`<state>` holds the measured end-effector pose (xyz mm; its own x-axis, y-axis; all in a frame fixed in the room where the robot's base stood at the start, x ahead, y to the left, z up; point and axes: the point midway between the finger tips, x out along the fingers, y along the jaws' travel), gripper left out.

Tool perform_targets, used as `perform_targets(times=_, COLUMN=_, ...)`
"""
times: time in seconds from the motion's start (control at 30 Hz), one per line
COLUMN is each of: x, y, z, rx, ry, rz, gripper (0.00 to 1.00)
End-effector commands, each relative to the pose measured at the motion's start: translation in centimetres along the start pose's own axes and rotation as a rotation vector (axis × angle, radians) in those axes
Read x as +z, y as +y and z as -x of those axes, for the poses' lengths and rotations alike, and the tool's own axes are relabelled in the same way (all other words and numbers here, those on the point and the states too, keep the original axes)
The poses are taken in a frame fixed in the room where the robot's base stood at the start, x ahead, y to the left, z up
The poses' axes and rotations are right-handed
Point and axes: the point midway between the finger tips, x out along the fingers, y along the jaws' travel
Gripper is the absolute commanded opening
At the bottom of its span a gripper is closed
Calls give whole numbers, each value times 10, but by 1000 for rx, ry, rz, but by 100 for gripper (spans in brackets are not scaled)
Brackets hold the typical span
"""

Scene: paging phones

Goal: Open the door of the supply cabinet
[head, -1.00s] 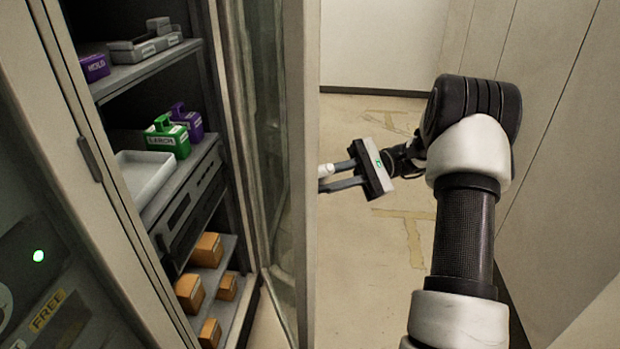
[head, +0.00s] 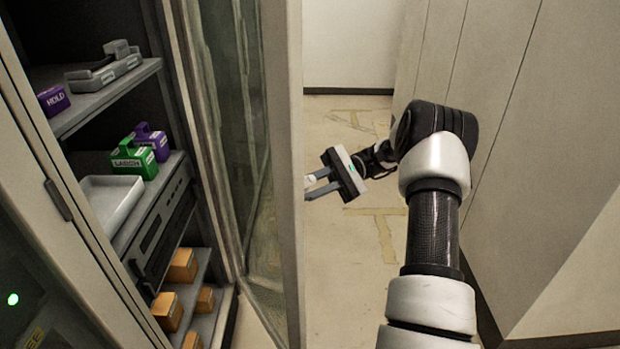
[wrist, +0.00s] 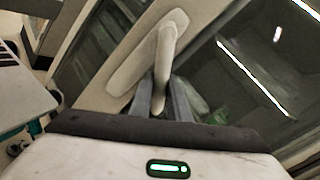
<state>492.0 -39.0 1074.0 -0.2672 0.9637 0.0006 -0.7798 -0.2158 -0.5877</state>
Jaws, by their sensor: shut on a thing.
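The supply cabinet's glass door (head: 290,160) stands swung open, seen nearly edge-on in the head view. The cabinet's shelves (head: 105,95) are exposed to its left. My gripper (head: 310,187) is at the outer side of the door's edge, shut on the door handle (head: 308,181). In the wrist view the pale handle (wrist: 163,60) rises on its backplate from between my gripper's fingers (wrist: 160,105). The fingertips are partly hidden by the handle and the door edge in the head view.
On the shelves are purple boxes (head: 54,100), a green box (head: 134,160), a white tray (head: 108,200) and several orange boxes (head: 182,265). A panelled wall (head: 530,130) stands close on the right. Bare floor (head: 345,270) lies between the door and my arm.

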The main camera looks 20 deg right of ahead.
Motion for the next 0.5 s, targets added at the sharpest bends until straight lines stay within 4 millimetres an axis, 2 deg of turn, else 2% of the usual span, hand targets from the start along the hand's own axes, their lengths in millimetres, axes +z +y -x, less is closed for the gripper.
perform_targets(times=0.5, x=2, y=-6, z=24, rx=36, ry=-29, rz=3, gripper=0)
